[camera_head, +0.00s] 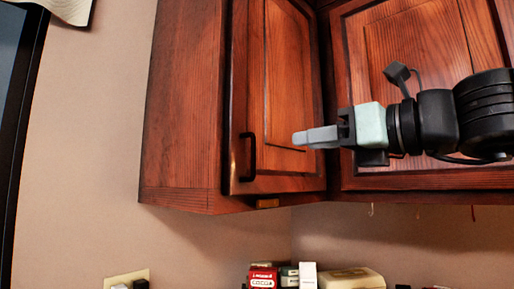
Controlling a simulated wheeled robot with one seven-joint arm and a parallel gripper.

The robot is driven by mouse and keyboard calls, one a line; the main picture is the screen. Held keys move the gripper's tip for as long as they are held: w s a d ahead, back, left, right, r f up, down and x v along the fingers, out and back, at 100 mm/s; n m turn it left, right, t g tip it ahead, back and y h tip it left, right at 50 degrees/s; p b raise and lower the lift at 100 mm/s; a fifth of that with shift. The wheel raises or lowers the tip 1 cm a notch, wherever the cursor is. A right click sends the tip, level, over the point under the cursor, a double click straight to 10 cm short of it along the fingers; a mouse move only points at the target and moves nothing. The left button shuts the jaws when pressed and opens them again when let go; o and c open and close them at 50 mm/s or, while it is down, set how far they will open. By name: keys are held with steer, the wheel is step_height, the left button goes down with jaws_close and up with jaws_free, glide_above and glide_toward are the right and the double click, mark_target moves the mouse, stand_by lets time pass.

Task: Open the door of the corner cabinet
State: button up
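The corner cabinet door (282,80) is a reddish-brown wood panel, set at an angle between a side panel and another cabinet. It looks shut, or nearly so. A dark vertical bar handle (247,157) sits low at its left edge. My gripper (297,138) comes in from the right and points left, in front of the lower part of the door. Its fingertips are a little right of the handle and look apart from it. The fingers show side-on, so the gap between them is hidden.
Another wood cabinet door (420,50) is behind my arm at the right. Below are a red cocoa box (263,277), small boxes and a cream container (351,278). A wall outlet (127,279) is at lower left.

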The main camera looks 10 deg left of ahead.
mark_target(256, 148)
steer(key=p+x, duration=0.3)
steer(key=x, duration=1)
steer(key=shift+a, duration=0.2)
jaws_close()
